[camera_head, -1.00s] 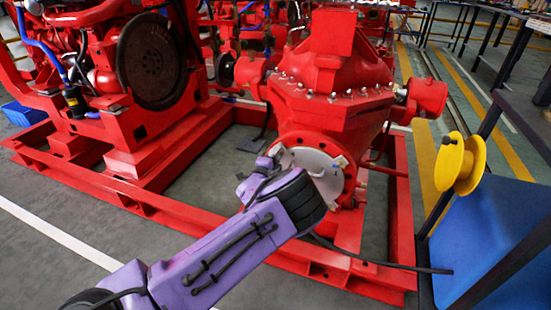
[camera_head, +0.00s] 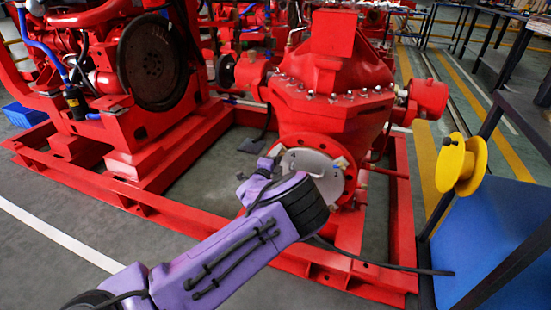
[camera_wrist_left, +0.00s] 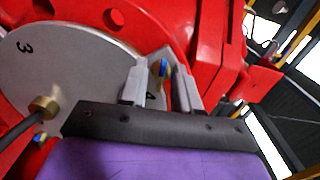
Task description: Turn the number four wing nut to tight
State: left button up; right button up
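The round grey cover plate (camera_head: 310,163) sits on the red pump's front flange. In the left wrist view the plate (camera_wrist_left: 75,65) carries a "3" at left and a partly hidden mark, likely a "4", by my fingers. The number four wing nut (camera_wrist_left: 163,67), blue and brass, stands at the plate's edge. My left gripper (camera_wrist_left: 162,78) is open, with its two grey fingers on either side of this nut. Gaps show beside the nut; I cannot tell whether either finger touches it. My right gripper is not in view.
A brass fitting (camera_wrist_left: 43,107) with a dark hose sits on the plate, near another blue-tipped nut (camera_wrist_left: 40,136). The red pump casing (camera_head: 335,95) rises behind. A yellow reel (camera_head: 460,164) and blue panel (camera_head: 490,235) stand at right. A red base frame (camera_head: 130,200) surrounds the floor.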

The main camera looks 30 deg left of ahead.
pick_arm(q)
jog(key=p+v, duration=0.3)
jog(key=v, duration=0.7)
jog(key=shift+s+p, duration=0.25)
jog(key=shift+p, duration=0.1)
jog(key=shift+d, duration=0.15)
